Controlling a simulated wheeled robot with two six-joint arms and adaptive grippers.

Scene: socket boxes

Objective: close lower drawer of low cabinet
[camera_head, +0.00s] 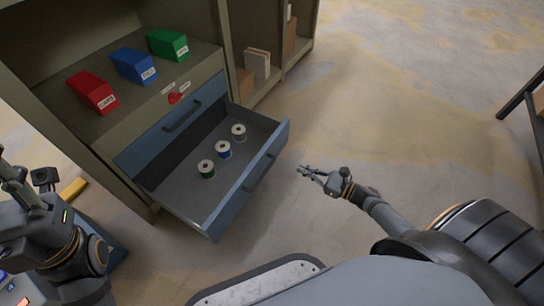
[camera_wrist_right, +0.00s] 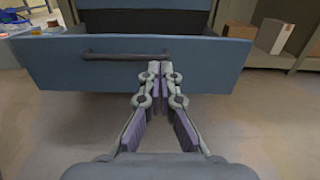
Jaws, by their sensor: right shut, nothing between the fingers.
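The low cabinet (camera_head: 125,135) stands at the upper left in the head view. Its blue lower drawer (camera_head: 228,208) is pulled far out, with several spools (camera_head: 223,150) inside. The drawer front (camera_wrist_right: 60,65) and its dark handle (camera_wrist_right: 110,56) fill the upper part of the right wrist view. My right gripper (camera_head: 301,169) is shut and empty, in front of the drawer front; in the wrist view its fingertips (camera_wrist_right: 154,68) overlap the right end of the handle. Contact cannot be told. My left gripper is at the lower left, its fingers not clearly shown.
Red (camera_head: 93,91), blue (camera_head: 134,66) and green (camera_head: 167,44) boxes sit on the shelf above the shut upper drawer (camera_head: 172,127). Cartons (camera_head: 257,63) stand in the shelves to the right. The floor (camera_head: 400,120) right of the drawer is clear.

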